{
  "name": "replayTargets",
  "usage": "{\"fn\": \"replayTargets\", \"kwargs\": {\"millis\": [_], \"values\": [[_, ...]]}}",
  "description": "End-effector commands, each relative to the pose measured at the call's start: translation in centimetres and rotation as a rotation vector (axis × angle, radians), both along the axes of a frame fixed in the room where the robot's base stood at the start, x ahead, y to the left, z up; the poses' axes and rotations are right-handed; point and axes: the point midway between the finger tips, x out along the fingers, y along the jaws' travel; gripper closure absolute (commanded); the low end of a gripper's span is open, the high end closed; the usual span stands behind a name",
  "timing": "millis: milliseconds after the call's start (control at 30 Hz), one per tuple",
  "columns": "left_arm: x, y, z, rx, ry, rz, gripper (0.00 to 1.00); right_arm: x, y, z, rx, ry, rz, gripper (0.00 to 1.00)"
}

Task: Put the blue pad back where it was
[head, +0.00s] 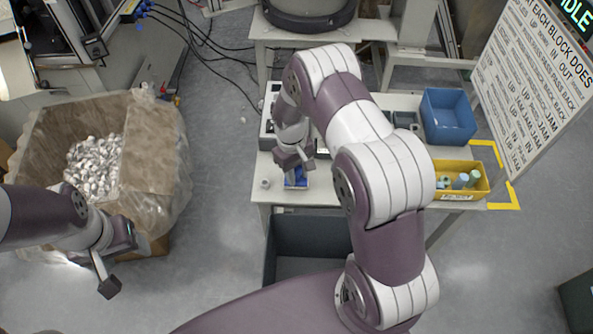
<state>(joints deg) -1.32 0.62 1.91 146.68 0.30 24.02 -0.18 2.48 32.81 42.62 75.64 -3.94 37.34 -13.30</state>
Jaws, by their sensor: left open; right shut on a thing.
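The blue pad (299,183) is at the front left part of the white table, directly below my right gripper (294,164). My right gripper is shut on it and partly covers it. I cannot tell whether the pad touches the surface below. My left gripper (108,276) is open and empty, above the floor at the lower left, far from the pad.
A small pale cap (265,184) stands left of the pad. A yellow bin (472,190) with cylinders and a blue bin (448,117) are at right. A dark bin (283,235) is below the table's front edge. A large carton (155,150) holds many white parts.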

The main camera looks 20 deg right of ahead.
Motion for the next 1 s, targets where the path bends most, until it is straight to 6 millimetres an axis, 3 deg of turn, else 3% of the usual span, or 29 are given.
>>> {"fn": "replayTargets", "kwargs": {"millis": [100, 133, 200, 567, 1000], "values": [[0.0, 0.0, -0.3, 0.000, 0.000, 0.000, 0.37, 0.0, 0.0, -0.4, 0.000, 0.000, 0.000, 1.00], [0.0, 0.0, -0.2, 0.000, 0.000, 0.000, 0.37, 0.0, 0.0, -0.3, 0.000, 0.000, 0.000, 0.58], [0.0, 0.0, -0.2, 0.000, 0.000, 0.000, 0.37, 0.0, 0.0, -0.2, 0.000, 0.000, 0.000, 0.42], [0.0, 0.0, -0.2, 0.000, 0.000, 0.000, 0.37, 0.2, 0.0, 0.7, 0.000, -0.002, 0.000, 0.42], [0.0, 0.0, -1.4, 0.000, 0.000, 0.000, 0.37, 1.7, 0.4, 10.8, 0.000, -0.002, -0.001, 0.42]]}}
